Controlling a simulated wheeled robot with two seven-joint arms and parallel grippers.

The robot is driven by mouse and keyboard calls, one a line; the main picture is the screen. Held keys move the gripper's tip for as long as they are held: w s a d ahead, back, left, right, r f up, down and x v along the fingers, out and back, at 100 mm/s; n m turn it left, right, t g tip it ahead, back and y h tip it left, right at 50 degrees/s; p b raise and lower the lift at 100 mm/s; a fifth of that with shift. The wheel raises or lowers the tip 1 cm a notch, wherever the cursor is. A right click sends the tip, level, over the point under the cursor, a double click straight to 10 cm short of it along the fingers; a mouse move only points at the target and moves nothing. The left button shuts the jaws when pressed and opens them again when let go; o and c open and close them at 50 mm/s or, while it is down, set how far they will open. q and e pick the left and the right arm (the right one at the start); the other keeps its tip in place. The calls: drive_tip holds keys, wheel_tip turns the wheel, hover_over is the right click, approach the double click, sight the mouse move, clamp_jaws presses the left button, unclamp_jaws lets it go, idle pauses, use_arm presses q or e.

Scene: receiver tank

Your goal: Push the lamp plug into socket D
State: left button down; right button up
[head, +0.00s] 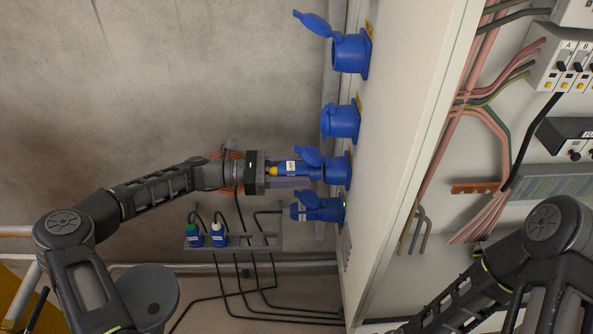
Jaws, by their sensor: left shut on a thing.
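My left gripper (292,170) is shut on a blue plug (284,168) with a white label and a yellow rear end. It holds the plug level, pointing right. The plug's front end meets the mouth of the third blue socket from the top (337,170), whose lid is raised; I cannot tell how deep it sits. The lowest socket (330,209) has a blue body with a white label at its front, apparently another plug. The socket letters are too small to read. Only part of my right arm shows at the lower right; its gripper is out of view.
Two more sockets, the top one (350,54) with its lid up and the second (341,122), sit above on the cabinet side (398,120). A grey rack (254,241) below holds a green-ended plug (194,236) and a white-ended plug (218,235). Dark cables hang underneath.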

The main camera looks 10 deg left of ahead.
sight(278, 168)
use_arm(q)
drive_tip(key=shift+x, duration=1.45)
drive_tip(key=c, duration=0.6)
unclamp_jaws()
drive_tip(key=shift+d+r, duration=0.1)
drive_tip(key=v, duration=0.8)
drive_tip(key=shift+b, duration=0.3)
